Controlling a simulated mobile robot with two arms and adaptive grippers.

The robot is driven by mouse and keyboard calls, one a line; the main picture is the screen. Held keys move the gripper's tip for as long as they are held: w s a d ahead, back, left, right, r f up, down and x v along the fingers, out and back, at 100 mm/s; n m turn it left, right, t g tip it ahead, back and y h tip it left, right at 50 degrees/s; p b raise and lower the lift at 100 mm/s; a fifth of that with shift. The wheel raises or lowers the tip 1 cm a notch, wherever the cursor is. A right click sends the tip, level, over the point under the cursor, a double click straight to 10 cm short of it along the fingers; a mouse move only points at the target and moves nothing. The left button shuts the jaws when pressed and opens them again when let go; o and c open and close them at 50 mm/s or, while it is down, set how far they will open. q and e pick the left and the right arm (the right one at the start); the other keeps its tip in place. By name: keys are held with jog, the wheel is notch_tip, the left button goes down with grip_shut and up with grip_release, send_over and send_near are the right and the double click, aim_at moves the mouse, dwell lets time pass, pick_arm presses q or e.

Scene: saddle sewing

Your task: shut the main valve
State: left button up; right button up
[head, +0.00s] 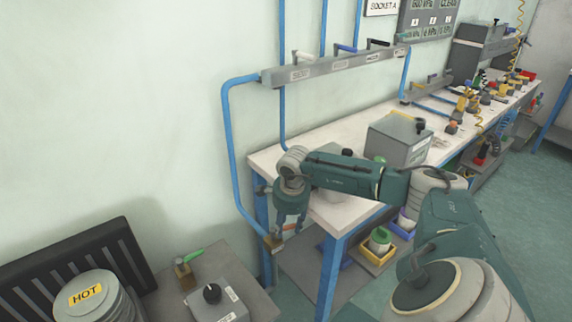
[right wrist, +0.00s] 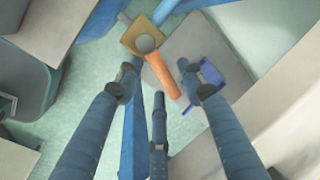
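A brass valve body (head: 273,243) sits at the lower end of the blue pipe (head: 235,170), beside the workbench's front left corner. Its orange lever (head: 289,227) points right in the head view. No label shows on this valve. My right gripper (head: 291,217) hangs fingers-down at the lever, partly hiding it. In the right wrist view, the gripper (right wrist: 157,82) has its fingers spread, with the orange lever (right wrist: 164,76) between the fingertips and the brass body (right wrist: 143,40) just beyond. I see no finger closed on the lever; contact cannot be told. My left gripper is out of view.
The workbench (head: 262,158) and its blue leg (head: 331,275) stand close to the right gripper. A grey box (head: 399,140) is on top, and yellow (head: 376,256) and blue bins are below. At lower left are a green-handled valve (head: 184,272), a knob box and a HOT-labelled canister (head: 90,296).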

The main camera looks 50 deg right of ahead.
jog(key=shift+r, duration=0.25)
notch_tip(320, 180, up, 11)
jog(key=s+a, duration=0.1)
jog(key=s, duration=0.1)
jog(key=shift+r, duration=0.15)
